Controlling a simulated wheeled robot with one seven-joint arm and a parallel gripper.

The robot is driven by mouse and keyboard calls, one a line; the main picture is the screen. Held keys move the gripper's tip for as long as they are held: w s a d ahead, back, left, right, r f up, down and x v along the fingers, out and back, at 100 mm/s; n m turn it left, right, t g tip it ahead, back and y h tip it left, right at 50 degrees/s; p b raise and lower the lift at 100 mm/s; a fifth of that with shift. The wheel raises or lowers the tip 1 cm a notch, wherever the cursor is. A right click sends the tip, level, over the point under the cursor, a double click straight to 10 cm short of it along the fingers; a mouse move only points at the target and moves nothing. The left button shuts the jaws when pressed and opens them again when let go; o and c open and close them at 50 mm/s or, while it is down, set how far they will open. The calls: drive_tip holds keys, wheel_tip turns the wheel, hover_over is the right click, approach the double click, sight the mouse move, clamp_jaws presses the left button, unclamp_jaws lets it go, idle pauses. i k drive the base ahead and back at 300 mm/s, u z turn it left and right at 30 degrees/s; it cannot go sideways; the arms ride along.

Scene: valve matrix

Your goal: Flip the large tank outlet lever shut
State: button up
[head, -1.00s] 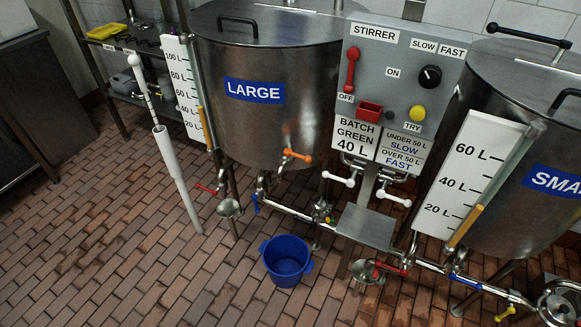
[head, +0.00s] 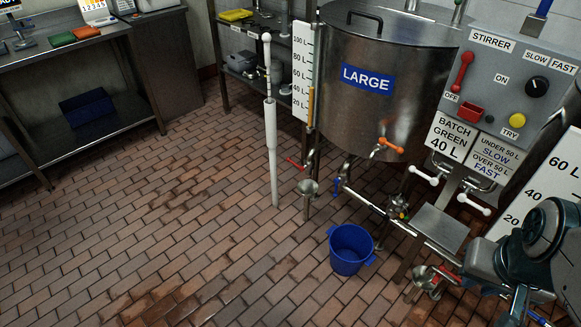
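The large tank (head: 385,100) stands at upper right of centre, with a blue LARGE label. An orange lever (head: 390,146) sticks out low on its front, roughly level. Under the tank, a blue lever (head: 338,187) hangs down on the pipework, and a red lever (head: 294,162) points out to the left above a small metal funnel (head: 308,187). No label shows which of these is the outlet lever. Part of my arm is at the lower right, away from these levers. My gripper's fingers cannot be made out.
A blue bucket (head: 350,250) stands on the brick floor below the pipework. A white upright tube (head: 271,150) stands left of the tank. The stirrer panel (head: 500,90) and a metal step plate (head: 436,228) are to the right. The floor at left is clear, up to a steel bench (head: 75,65).

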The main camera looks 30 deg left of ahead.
sight(336, 189)
drive_tip(key=u, duration=0.7)
drive_tip(key=k, duration=0.45)
drive_tip(key=u, duration=0.05)
drive_tip(key=i, duration=0.45)
drive_tip(key=u, duration=0.1)
